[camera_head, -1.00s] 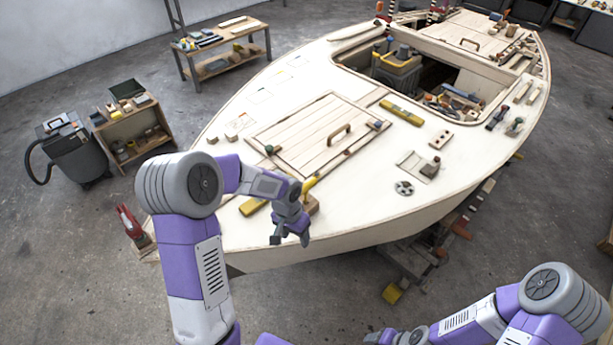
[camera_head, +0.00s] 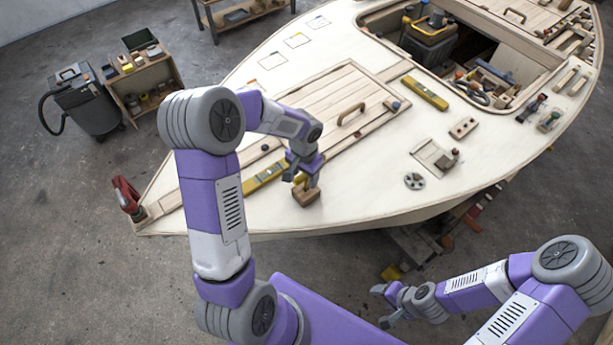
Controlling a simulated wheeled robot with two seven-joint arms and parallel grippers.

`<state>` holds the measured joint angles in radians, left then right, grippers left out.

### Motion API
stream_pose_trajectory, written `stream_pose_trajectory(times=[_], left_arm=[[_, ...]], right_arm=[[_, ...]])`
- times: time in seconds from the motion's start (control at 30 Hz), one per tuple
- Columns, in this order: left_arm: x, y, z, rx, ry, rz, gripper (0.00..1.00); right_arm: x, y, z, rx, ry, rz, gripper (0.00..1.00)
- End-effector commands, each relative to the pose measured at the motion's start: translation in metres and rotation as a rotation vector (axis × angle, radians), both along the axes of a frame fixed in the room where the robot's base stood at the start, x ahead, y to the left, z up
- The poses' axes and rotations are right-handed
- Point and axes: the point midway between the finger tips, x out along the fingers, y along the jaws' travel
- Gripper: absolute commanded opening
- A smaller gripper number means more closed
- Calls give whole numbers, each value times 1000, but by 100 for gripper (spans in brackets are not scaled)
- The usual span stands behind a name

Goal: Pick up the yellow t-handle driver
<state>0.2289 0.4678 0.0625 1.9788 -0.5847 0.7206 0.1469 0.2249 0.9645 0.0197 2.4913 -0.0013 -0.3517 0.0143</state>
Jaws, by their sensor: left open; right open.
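The yellow t-handle driver (camera_head: 300,178) shows as a small patch of yellow above a wooden block (camera_head: 306,196) near the hull's front edge. My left gripper (camera_head: 298,175) is open and right at the driver, with its fingers pointing down. The gripper hides most of the driver, and I cannot tell whether the fingers touch it. My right gripper (camera_head: 384,305) is open and empty, low in the picture, off the hull and above the floor.
A yellow level (camera_head: 264,177) lies just left of my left gripper, and another (camera_head: 425,93) lies further back. A hatch with a wooden handle (camera_head: 350,114) is behind. A red clamp (camera_head: 127,196) sits at the bow tip. The deck right of the block is clear.

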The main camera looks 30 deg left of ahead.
Motion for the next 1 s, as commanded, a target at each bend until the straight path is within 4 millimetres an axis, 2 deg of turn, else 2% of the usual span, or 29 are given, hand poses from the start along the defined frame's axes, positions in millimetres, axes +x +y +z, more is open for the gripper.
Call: stream_pose_trajectory(times=[0.03, 0.2, 0.5, 0.57, 0.9, 1.0], left_arm=[[-2, -2, -11, 0, 5, -3, 61], [-2, -4, -33, -1, 2, -1, 61], [-2, -4, -37, 0, 1, -1, 61], [-2, -4, -37, 0, 0, -1, 54], [-2, -4, -37, 0, 0, -1, 2], [-2, -4, -37, 0, 0, -1, 0]], right_arm=[[0, 0, -3, 0, 0, 0, 61], [0, 0, -7, 0, -1, 0, 61], [0, 0, -7, 0, -1, 0, 61], [0, 0, -7, 0, -1, 0, 61], [0, 0, -7, 0, -1, 0, 61], [0, 0, -7, 0, -1, 0, 61]])
